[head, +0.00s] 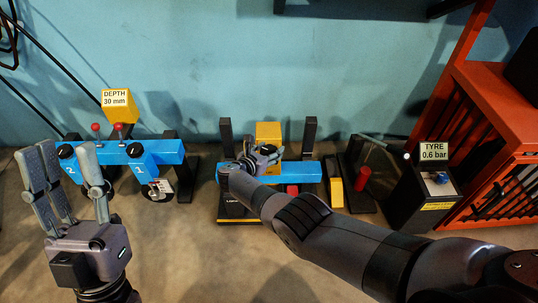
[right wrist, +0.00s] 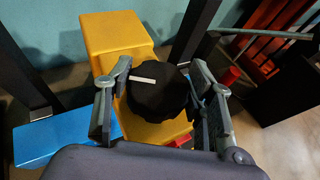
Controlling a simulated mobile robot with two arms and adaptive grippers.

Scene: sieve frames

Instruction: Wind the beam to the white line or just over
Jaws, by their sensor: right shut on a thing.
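A blue beam (head: 300,173) lies level, low between two upright black posts (head: 309,135), beside a yellow block (head: 268,132). A black knob (right wrist: 158,95) with a white mark on its top sits on the yellow housing (right wrist: 118,38) in the right wrist view. My right gripper (right wrist: 158,85) is shut on this knob, one finger on each side. In the head view my right gripper (head: 256,160) and wrist cover the knob and part of the beam. I cannot make out a white line on the posts. My left gripper (head: 68,152) is open and empty at the left.
At the left stands another blue beam (head: 168,151) with black knobs, red-topped levers and a yellow "DEPTH 30 mm" sign (head: 117,104). To the right are a red-handled lever (head: 363,179), a black "TYRE 0.6 bar" box (head: 425,200) and an orange rack (head: 500,110).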

